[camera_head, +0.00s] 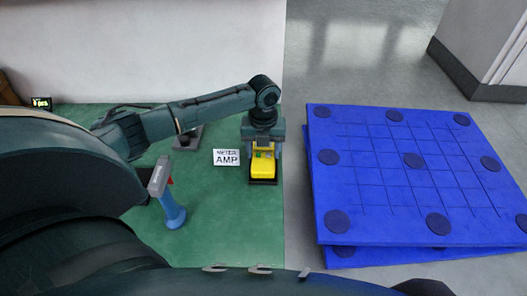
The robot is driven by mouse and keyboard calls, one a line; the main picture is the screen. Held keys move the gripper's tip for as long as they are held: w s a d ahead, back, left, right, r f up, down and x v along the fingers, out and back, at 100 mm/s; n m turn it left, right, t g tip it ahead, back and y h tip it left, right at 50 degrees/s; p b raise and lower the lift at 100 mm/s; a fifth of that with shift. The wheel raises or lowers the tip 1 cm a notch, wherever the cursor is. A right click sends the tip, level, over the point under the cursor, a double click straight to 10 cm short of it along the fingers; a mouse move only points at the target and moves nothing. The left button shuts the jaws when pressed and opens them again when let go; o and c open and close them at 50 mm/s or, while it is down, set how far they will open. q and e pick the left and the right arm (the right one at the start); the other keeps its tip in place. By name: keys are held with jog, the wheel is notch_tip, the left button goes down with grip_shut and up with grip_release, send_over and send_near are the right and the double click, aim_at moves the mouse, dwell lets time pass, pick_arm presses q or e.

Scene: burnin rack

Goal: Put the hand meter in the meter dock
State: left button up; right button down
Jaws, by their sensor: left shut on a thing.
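The yellow hand meter (262,169) is at the right side of the green mat, upright under my left gripper. My left gripper (263,148) points down and is shut on the upper part of the meter. The dark meter dock (263,182) shows as a rim below and around the foot of the meter. The meter's foot is at the dock; I cannot tell whether it is fully seated. The gripper hides the meter's far end. My right gripper is not in view.
A small dark display (41,103) is at far left. A blue pallet (375,225) lies on the floor at right.

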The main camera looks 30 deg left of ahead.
pick_arm(q)
jog(key=shift+f, duration=0.5)
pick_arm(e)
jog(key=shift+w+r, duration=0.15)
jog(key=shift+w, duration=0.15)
pick_arm(q)
jog(key=shift+f, duration=0.15)
jog(key=o, duration=1.1)
